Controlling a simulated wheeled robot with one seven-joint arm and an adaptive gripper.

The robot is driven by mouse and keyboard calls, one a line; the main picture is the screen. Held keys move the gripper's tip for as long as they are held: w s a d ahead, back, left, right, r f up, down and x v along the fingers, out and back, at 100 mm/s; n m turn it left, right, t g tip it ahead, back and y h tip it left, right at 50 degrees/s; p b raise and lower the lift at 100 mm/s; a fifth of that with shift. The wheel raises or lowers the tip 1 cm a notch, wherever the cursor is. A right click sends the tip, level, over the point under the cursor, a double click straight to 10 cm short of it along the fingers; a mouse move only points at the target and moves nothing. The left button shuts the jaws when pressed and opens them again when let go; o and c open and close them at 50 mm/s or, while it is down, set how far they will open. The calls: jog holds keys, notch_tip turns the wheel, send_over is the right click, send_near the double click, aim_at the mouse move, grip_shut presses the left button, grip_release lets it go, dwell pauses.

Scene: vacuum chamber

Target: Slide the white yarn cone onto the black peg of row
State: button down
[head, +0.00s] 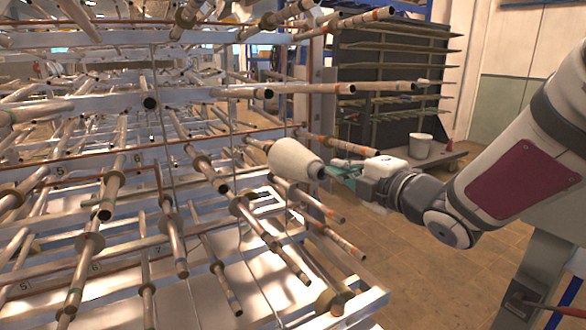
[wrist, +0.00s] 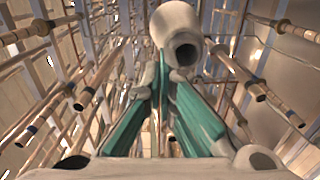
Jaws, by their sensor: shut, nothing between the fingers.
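The white yarn cone (head: 293,159) lies on its side at the right part of the rack, its narrow open end towards my gripper. In the wrist view the cone (wrist: 172,22) is just past the fingertips, its dark round hole facing the camera. My gripper (head: 338,170) is at the cone's narrow end in the head view. In the wrist view the green-sided fingers of my gripper (wrist: 166,80) come together at the tips with nothing between them. I cannot tell whether the tips touch the cone, or which peg, if any, runs inside it.
A metal rack (head: 190,106) with several rows of protruding pegs fills the left and middle. Pegs stick out close above and below the cone. A white bucket (head: 420,146) stands on a low platform behind. Brown tiled floor (head: 440,270) is open at the lower right.

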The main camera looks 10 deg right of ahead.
aim_at(314, 158)
jog(key=shift+b+x, duration=0.7)
jog(key=shift+x, duration=2.15)
jog(key=shift+b+x, duration=1.65)
jog(key=shift+x, duration=1.3)
jog(key=shift+w+f, duration=0.1)
jog(key=s+d+m+g+h+p, duration=0.1)
jog(key=s+d+m+h, duration=0.6)
jog(key=s, duration=0.9)
jog(key=s+a+f+m+g, duration=0.1)
jog(key=s+f+m+g, duration=0.2)
jog(key=s+m, duration=0.2)
jog(key=s+a+f+m+g+y+p, duration=0.1)
jog(key=s+a+f+m+g, duration=0.1)
jog(key=s, duration=0.7)
jog(key=s+a+f+m+g, duration=0.2)
jog(key=s+f+m+g, duration=0.2)
jog(key=s+m+g, duration=0.2)
jog(key=shift+s+m+y, duration=0.4)
jog(key=shift+s+m, duration=0.4)
jog(key=shift+s, duration=0.25)
